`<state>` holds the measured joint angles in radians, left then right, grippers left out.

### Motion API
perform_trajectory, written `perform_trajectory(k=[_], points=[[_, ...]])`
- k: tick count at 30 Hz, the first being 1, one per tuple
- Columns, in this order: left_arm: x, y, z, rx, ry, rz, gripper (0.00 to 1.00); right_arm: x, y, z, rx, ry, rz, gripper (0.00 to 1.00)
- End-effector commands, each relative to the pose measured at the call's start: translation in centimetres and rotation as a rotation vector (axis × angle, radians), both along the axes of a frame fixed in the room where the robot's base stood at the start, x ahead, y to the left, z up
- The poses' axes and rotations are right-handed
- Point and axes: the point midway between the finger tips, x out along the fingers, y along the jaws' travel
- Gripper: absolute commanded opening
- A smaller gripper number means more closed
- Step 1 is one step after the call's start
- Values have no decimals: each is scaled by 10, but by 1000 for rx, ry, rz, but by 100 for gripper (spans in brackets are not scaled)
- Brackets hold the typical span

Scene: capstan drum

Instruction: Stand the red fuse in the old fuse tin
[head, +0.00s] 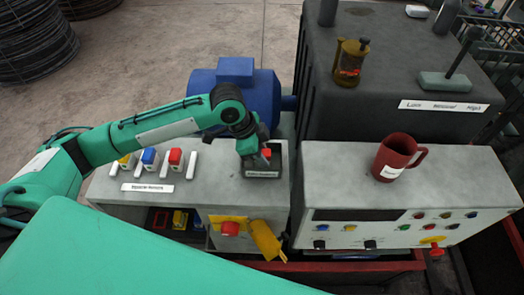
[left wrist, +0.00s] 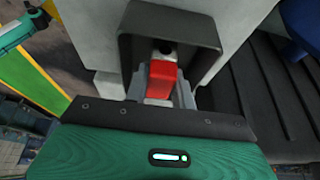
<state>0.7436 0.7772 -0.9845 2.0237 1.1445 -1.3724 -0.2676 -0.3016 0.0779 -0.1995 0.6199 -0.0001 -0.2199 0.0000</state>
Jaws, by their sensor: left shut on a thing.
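The old fuse tin (head: 262,174) is a dark open box with a label on its front, standing on the right part of the grey cabinet top. It also shows in the left wrist view as a dark rim (left wrist: 172,32). My left gripper (head: 256,152) points down at the tin, shut on a red fuse (head: 266,154). In the left wrist view the red fuse (left wrist: 162,76) looks upright between the tin's walls. I cannot tell whether its foot touches the tin's floor. The fingertips are partly hidden. My right gripper is not in view.
A row of yellow (head: 127,161), blue (head: 150,157) and red (head: 175,158) blocks with white parts stands left of the tin. A blue motor (head: 235,90) is behind. A red mug (head: 397,157) stands on the control box (head: 460,165) to the right.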

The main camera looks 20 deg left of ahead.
Motion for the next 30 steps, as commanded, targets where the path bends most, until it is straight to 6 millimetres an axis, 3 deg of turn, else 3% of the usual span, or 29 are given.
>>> perform_trajectory(k=[3,4,7,20,30], points=[[0,0,-2,0,0,0,1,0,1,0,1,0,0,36],[0,0,-2,0,0,0,27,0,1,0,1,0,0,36],[0,0,-2,0,0,0,47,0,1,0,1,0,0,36],[0,4,8,0,-4,1,47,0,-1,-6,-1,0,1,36],[-7,29,71,1,-6,0,47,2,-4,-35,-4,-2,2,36]])
